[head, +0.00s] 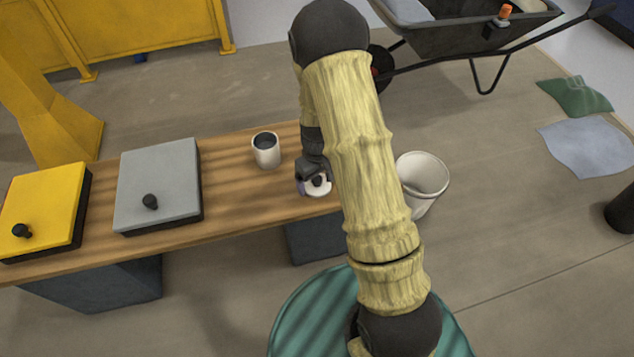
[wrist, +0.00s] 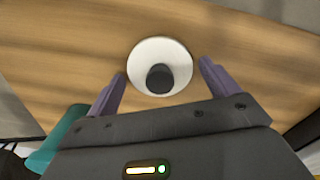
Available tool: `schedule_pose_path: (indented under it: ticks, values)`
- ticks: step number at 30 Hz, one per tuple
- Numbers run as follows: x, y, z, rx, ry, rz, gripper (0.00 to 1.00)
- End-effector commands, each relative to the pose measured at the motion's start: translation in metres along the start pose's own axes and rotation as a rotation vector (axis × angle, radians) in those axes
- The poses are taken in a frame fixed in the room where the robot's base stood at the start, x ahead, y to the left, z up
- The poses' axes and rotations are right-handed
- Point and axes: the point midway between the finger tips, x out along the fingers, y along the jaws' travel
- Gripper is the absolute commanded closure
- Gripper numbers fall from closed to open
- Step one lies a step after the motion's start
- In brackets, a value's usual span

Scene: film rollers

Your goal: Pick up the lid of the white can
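The lid (head: 317,190) is a white disc with a dark knob and lies on the wooden bench (head: 230,205) near its right end. In the wrist view the lid (wrist: 146,51) is in the upper middle, its knob (wrist: 160,78) towards my gripper. The white can (head: 266,153) stands upright and uncovered to the left of the lid, with a dark inside. My gripper (wrist: 163,70) is open and empty, its purple fingers on either side of the knob in the picture. They look apart from the knob; the exact height is unclear. My arm partly hides the bench's right end.
A grey box (head: 160,182) and a yellow box (head: 45,208), each with a black knob, sit further left on the bench. A white bucket (head: 422,178) stands right of the bench. A wheelbarrow (head: 465,38) is behind. Bare bench lies around the can.

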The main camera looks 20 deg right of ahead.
Motion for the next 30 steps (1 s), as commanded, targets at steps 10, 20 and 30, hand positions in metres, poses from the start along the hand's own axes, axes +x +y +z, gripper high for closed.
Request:
schedule_pose_path:
  ticks: [10, 20, 30]
  values:
    - [0.0, 0.0, 0.0, 0.0, 0.0, 0.0, 0.49]
    - [-0.028, 0.0, -0.001, -0.001, 0.003, 0.001, 0.49]
    - [-0.091, 0.0, -0.001, 0.0, 0.003, 0.001, 0.49]
